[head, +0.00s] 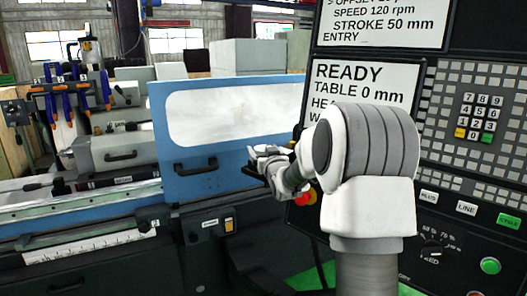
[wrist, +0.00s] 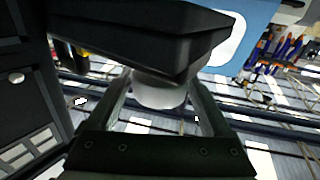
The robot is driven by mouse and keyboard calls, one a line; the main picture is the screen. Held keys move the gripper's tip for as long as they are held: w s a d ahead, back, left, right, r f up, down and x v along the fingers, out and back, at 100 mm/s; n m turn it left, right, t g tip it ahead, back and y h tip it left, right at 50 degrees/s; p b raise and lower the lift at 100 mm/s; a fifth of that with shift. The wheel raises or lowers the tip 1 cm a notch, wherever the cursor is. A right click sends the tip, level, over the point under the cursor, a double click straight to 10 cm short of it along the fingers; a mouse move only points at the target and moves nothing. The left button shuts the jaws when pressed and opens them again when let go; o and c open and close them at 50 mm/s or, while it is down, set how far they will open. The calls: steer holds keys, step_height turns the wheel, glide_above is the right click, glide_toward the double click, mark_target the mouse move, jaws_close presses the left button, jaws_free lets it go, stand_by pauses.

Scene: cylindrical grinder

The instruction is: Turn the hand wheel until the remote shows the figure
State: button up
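In the wrist view a pale round knob-like part (wrist: 160,92), which may be the hand wheel, sits against a dark box (wrist: 150,35); the box may be the remote. My gripper (wrist: 160,84) has one finger on each side of the pale part. Whether the fingers press on it cannot be told. In the head view my gripper (head: 262,165) is at the left edge of the control panel, where small dark and pale parts overlap. No figure is readable on the dark box. A panel screen (head: 362,88) reads READY and TABLE 0 mm; its lower lines are hidden by my arm.
A blue door (head: 225,170) with a window is behind my gripper. A red button (head: 307,198) is just right of it, partly behind my arm. The panel keys (head: 478,117) are at the right. The machine bed (head: 90,245) runs along the left.

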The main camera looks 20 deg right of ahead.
steer(key=c, duration=1)
steer(key=shift+o, duration=0.2)
steer(key=shift+a+f+m+h+b, duration=0.15)
steer(key=shift+m+h+b, duration=0.35)
steer(key=shift+b, duration=0.45)
